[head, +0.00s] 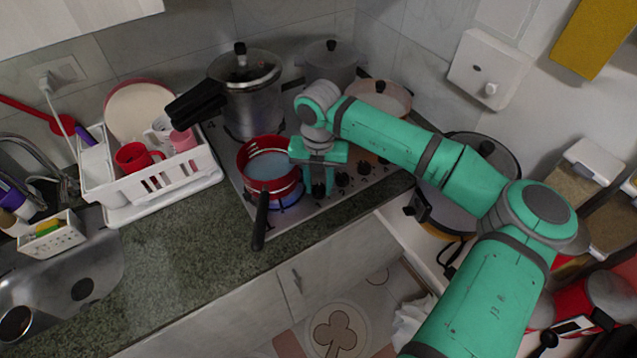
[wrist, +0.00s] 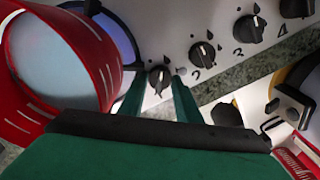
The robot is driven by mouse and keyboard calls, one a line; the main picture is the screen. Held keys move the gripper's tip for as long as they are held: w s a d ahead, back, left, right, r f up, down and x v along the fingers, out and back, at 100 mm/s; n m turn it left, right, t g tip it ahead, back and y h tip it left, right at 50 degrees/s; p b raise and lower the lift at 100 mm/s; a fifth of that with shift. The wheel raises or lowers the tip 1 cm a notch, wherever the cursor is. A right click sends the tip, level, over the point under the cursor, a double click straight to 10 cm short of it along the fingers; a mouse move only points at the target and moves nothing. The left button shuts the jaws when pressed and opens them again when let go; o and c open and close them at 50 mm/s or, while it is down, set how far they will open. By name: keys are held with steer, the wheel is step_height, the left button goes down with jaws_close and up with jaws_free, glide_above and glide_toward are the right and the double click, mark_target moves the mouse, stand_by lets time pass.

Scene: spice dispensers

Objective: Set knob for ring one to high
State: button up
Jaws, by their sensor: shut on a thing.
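The stove (head: 228,178) has a row of black knobs along its front edge. In the wrist view, the knob at the row's left end (wrist: 160,78) sits between the two fingers of my gripper (wrist: 158,82). Its number is hidden, but its neighbours are marked 2, 3 and 4, so it looks like knob one. My gripper (head: 319,188) is shut on it, pointing down in the head view. The knob's pointer angle is hard to read. A red pot (head: 270,150) stands beside my gripper on the front-left ring, with a blue glow (head: 290,203) at its base.
The red pot's black handle (head: 260,222) juts over the counter edge. A pressure cooker (head: 250,95) and other pots stand behind. Knob 2 (wrist: 202,54) is close to my right finger. A dark-lidded pot (head: 455,205) is right of the stove. The front-left counter (head: 190,260) is clear.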

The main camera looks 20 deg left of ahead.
mark_target(319, 187)
steer(key=shift+m, duration=0.4)
steer(key=o, duration=1.1)
steer(key=shift+c, duration=0.2)
steer(key=shift+r, duration=0.1)
step_height(319, 187, up, 11)
steer(key=shift+f, duration=0.2)
